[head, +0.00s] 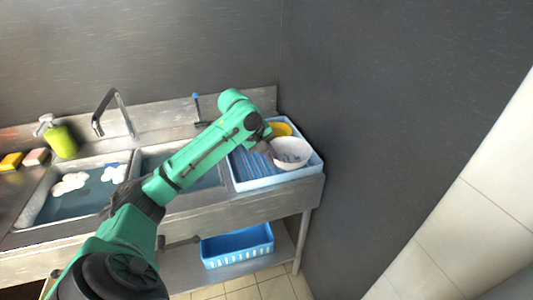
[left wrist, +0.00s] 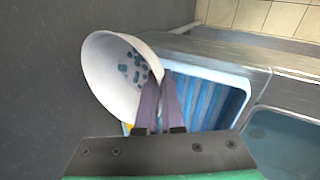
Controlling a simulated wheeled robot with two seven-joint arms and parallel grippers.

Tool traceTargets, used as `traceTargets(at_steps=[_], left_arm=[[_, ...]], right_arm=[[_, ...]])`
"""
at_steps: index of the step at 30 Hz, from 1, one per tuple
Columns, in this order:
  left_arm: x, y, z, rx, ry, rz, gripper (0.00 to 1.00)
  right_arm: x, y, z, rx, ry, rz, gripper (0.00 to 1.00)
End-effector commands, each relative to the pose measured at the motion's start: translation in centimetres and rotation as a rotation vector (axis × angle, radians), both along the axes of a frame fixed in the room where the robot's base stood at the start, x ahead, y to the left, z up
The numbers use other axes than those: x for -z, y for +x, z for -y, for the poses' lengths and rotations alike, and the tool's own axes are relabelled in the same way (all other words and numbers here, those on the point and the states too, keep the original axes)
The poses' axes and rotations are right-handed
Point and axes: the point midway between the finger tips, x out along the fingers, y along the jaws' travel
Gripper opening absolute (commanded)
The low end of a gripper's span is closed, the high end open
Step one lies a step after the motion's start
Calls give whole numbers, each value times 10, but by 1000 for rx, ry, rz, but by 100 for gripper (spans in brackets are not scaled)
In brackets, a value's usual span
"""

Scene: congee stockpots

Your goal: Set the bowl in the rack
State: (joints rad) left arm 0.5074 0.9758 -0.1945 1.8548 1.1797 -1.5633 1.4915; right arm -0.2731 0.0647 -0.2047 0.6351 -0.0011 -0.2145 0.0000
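A white bowl (head: 292,153) with blue-grey specks inside hangs at the right side of the rack in the head view. It also shows tilted in the left wrist view (left wrist: 108,82). My left gripper (head: 267,149) has its fingers (left wrist: 160,98) close together on the bowl's rim, one on each side of the wall. The blue ribbed rack (head: 248,166) sits in a pale tray at the right end of the counter, below the bowl. I cannot tell whether the bowl touches it. My right gripper is in neither view.
A yellow dish (head: 281,129) stands at the back of the rack. A dark wall (head: 380,130) rises close on the right. Sink basins (head: 75,190) and a faucet (head: 112,110) lie left. A blue basket (head: 237,246) is on the shelf below.

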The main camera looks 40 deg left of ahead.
Motion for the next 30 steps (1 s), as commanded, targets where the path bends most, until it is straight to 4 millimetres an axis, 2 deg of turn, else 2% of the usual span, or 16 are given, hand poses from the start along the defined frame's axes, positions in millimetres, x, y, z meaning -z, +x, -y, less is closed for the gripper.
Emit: traceTargets(at_steps=[1, 3, 6, 9, 12, 14, 19, 24, 27, 30], left_arm=[[-20, 10, -17, -125, -2, 10, 0], [-47, 18, -43, -321, -1, 9, 0], [-76, 22, -70, -544, 0, 5, 0], [-94, 22, -87, -688, 3, 0, 0], [-99, 21, -95, -759, 5, -3, 0], [-90, 20, -97, -769, 8, -7, 0], [-37, 18, -96, -765, 11, -11, 0], [17, 17, -96, -763, 10, -9, 0], [42, 17, -95, -762, 8, -7, 0], [56, 18, -95, -763, 7, -4, 0]], right_arm=[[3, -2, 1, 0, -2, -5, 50], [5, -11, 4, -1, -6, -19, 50], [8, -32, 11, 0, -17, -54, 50], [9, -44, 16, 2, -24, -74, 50], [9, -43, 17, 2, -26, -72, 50], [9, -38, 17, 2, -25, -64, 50], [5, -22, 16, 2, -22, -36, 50], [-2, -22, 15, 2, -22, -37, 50], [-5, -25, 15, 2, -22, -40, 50], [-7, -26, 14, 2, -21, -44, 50]])
